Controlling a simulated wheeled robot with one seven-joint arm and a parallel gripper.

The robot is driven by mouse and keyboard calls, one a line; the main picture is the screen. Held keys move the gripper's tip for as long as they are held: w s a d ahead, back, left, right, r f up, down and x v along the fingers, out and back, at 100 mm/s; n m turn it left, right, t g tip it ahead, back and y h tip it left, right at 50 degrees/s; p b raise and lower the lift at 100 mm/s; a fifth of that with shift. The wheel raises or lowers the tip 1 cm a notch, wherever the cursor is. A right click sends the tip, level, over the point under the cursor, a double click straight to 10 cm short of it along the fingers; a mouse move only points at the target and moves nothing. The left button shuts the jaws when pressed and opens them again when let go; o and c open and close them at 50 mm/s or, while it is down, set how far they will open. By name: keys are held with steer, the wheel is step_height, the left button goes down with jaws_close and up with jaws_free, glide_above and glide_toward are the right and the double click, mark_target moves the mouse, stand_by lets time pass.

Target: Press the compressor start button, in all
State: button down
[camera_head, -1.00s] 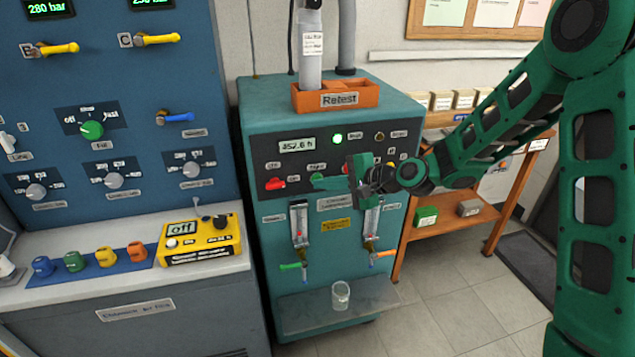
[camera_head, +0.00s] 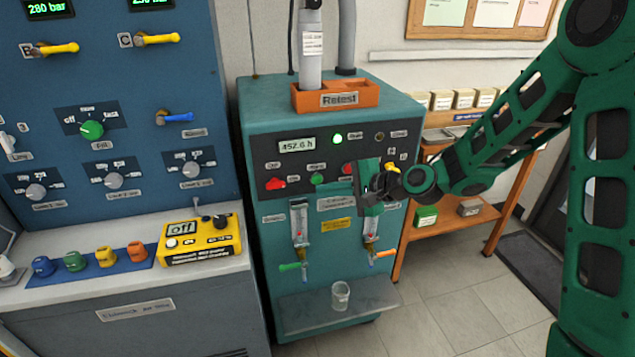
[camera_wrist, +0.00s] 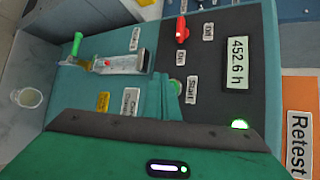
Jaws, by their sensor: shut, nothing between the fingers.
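The compressor is a teal cabinet (camera_head: 275,222) with a dark control panel. The green round start button (camera_head: 317,179) sits on the panel under a small label, right of the red switch (camera_head: 275,184). In the wrist view the start button (camera_wrist: 175,88) shows beside the fingertips, next to the "Start" label (camera_wrist: 191,90), partly hidden by the fingers. My gripper (camera_head: 330,188) is shut and empty, its tips pointing at the panel just below and right of the button. I cannot tell whether the tips touch anything. The display (camera_head: 297,146) reads 452.6 h, and a green lamp (camera_head: 337,139) is lit.
Two flow tubes with valves hang below the panel, above a shelf (camera_head: 300,309) with a glass (camera_head: 340,295). An orange "Retest" tray (camera_head: 363,96) sits on top. A blue console (camera_head: 110,130) stands left.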

steer(key=shift+s+d, duration=0.3)
steer(key=shift+s, duration=0.7)
steer(key=shift+s+d, duration=0.25)
steer(key=shift+s, duration=0.7)
steer(key=s+d+n+g+h, duration=0.2)
steer(key=s+d+h, duration=0.3)
steer(key=d, duration=0.8)
steer(key=s+d+n+g+h, duration=0.1)
steer(key=s+d+n+h, duration=0.25)
steer(key=s+d, duration=0.75)
steer(key=s+d+r+g+h, duration=0.1)
steer(key=s+d+r+g, duration=0.1)
steer(key=s+d, duration=0.5)
steer(key=s+d+r+m+g+h, duration=0.1)
steer(key=s+d+r+g, duration=0.1)
steer(key=s+d, duration=0.5)
steer(key=s, duration=0.4)
steer(key=shift+s, duration=0.25)
steer(key=shift+r+m, duration=0.1)
steer(key=shift+m, duration=0.15)
